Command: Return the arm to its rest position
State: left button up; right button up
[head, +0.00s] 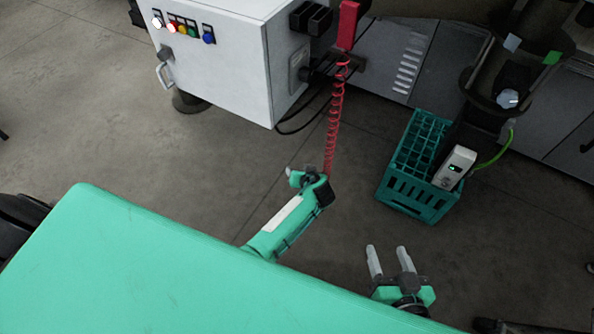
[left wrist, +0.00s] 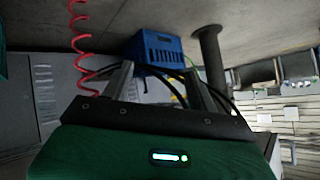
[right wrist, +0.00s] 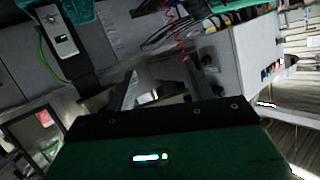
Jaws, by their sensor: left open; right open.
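My right gripper (head: 389,262) is at the lower right of the head view, its two pale fingers apart with nothing between them. Its open fingers also show in the right wrist view (right wrist: 160,86). My left arm reaches out beyond the teal surface in the middle of the head view. Its gripper (head: 294,174) is partly hidden by its own wrist there. The left wrist view shows the left fingers (left wrist: 160,84) spread and holding nothing.
A white control cabinet (head: 228,58) with coloured buttons stands at the upper left. A red coiled cord (head: 336,115) hangs near my left gripper. A teal crate (head: 405,190) and a white handheld device (head: 455,167) are at the right.

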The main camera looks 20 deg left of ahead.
pick_arm(q)
jog(key=shift+s+f, duration=0.1)
dwell(0.5)
